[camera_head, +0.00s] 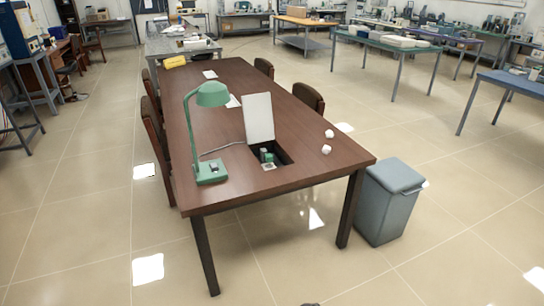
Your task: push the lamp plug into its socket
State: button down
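A green desk lamp (211,95) stands upright on the brown wooden table (220,120), near its front left. Its base (211,172) carries a small grey part. A thin grey cord (222,147) runs from the lamp to the right, toward a recessed dark box (283,155) in the tabletop. The box's pale lid (259,117) is raised. Small green parts (266,156) show in the opening, with a small pale piece (269,167) at its front edge. I cannot tell which part is the plug or the socket. My gripper is not in view.
Two small white lumps (327,149) lie on the table's right side. A grey bin (388,203) stands at the front right corner. Chairs (154,136) line both sides. A yellow object (175,62) is at the far end. The tiled floor in front is clear.

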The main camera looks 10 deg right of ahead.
aim_at(269, 158)
jog(key=u, duration=0.05)
jog(key=i, duration=0.9)
jog(key=z, duration=0.1)
jog(key=k, duration=0.65)
jog(key=u, duration=0.35)
jog(key=i, duration=0.7)
jog(key=u, duration=0.1)
